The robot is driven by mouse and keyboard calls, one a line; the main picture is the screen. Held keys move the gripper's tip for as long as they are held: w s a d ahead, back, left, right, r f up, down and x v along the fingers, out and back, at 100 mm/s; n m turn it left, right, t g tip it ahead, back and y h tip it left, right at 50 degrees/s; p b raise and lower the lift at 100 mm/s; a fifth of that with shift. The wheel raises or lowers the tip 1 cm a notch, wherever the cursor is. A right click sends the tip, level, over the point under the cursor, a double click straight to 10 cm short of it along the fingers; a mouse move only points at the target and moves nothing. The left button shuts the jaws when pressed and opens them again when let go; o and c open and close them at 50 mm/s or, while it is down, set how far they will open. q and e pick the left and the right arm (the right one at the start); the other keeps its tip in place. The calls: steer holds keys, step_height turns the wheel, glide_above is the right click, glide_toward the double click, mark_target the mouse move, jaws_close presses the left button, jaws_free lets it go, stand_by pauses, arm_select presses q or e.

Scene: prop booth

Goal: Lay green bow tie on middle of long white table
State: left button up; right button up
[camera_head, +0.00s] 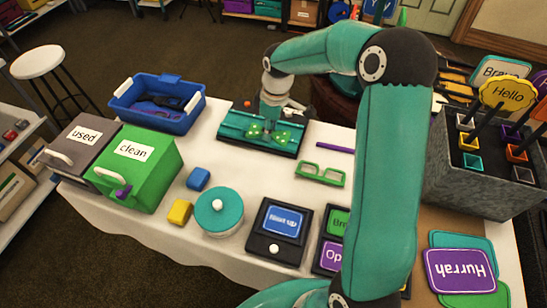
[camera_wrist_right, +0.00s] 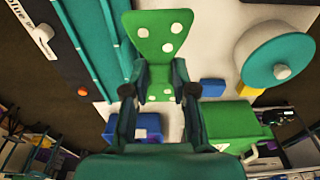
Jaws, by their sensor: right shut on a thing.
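The green bow tie with white dots (camera_head: 284,137) shows in the head view under my right gripper (camera_head: 270,122), in front of the teal board. My right gripper is shut on the bow tie. In the wrist view the bow tie (camera_wrist_right: 163,32) stands out beyond the fingertips (camera_wrist_right: 160,92), one wing wide and clear, its middle between the fingers. How high it is above the surface I cannot tell. The long white table (camera_head: 240,188) runs across the head view. My left gripper is not in view.
A teal board with a dark edge (camera_head: 232,120) lies at the back. A blue bin (camera_head: 160,122) and a green "clean" box (camera_head: 150,180) stand left. A round teal-lidded tin (camera_head: 218,222), green glasses (camera_head: 322,179) and a purple stick (camera_head: 334,148) lie about. White cloth is bare around mid-table.

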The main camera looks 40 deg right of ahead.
mark_target(269, 163)
step_height(269, 163, down, 12)
steer(key=shift+f+p, duration=0.2)
steer(key=shift+p, duration=0.2)
steer(key=shift+f, duration=0.5)
steer(key=o, duration=0.6)
steer(key=shift+f, duration=0.1)
steer(key=shift+r, duration=0.5)
steer(key=r, duration=0.3)
steer(key=r+b, duration=0.1)
steer(key=r, duration=0.3)
steer(key=s+r, duration=0.1)
steer(key=r, duration=0.3)
steer(key=shift+s+d+r, duration=0.1)
steer(key=shift+d, duration=0.2)
